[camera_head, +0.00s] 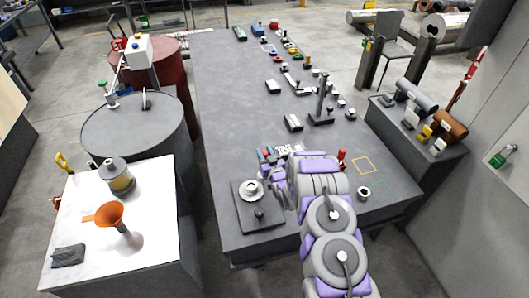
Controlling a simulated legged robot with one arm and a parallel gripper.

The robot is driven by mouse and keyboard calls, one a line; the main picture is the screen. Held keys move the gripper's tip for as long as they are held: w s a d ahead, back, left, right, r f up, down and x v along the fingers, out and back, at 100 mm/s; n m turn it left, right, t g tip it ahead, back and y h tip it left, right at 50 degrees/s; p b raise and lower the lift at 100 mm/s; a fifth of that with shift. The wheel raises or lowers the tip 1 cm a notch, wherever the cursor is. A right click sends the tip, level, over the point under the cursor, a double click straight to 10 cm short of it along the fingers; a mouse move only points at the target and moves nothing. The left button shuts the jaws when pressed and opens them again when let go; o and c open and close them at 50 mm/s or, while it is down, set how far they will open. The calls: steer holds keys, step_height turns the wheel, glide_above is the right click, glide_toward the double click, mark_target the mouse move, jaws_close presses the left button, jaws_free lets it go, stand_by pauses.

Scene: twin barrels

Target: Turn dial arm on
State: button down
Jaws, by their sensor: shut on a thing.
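A round metal dial (252,190) sits on a dark square plate (242,218) near the front left of the long grey table. A small dark knob (260,214) stands on the plate below the dial. My gripper (277,189) is at the dial's right side, with my grey and purple arm reaching in from the lower right. The gripper is shut on what appears to be the dial arm, at the dial's right edge. The fingers are small and dark here and hide most of that part. The dial arm's exact angle cannot be made out.
The long grey table (225,100) carries several small parts and a dark upright stand (321,105).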

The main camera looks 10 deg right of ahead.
steer(key=m+h, duration=0.1)
steer(key=h, duration=0.1)
steer(key=m+h, duration=0.1)
steer(key=h, duration=0.1)
steer(key=m+h, duration=0.2)
steer(key=shift+a+b, duration=0.3)
steer(key=shift+b, duration=0.1)
steer(key=shift+d+m+g+h+b, duration=0.1)
steer(key=shift+m+g+h+b, duration=0.35)
steer(key=shift+m+h, duration=0.7)
steer(key=shift+d+m+g+h+b, duration=0.1)
steer(key=shift+m+g+h+b, duration=0.35)
steer(key=shift+h, duration=1.2)
steer(key=shift+m, duration=0.3)
steer(key=c, duration=0.8)
jaws_free()
steer(key=shift+a, duration=0.1)
steer(key=v, duration=1.7)
steer(key=shift+a+f+p, duration=0.3)
steer(key=shift+f+p, duration=0.05)
steer(key=shift+p, duration=0.1)
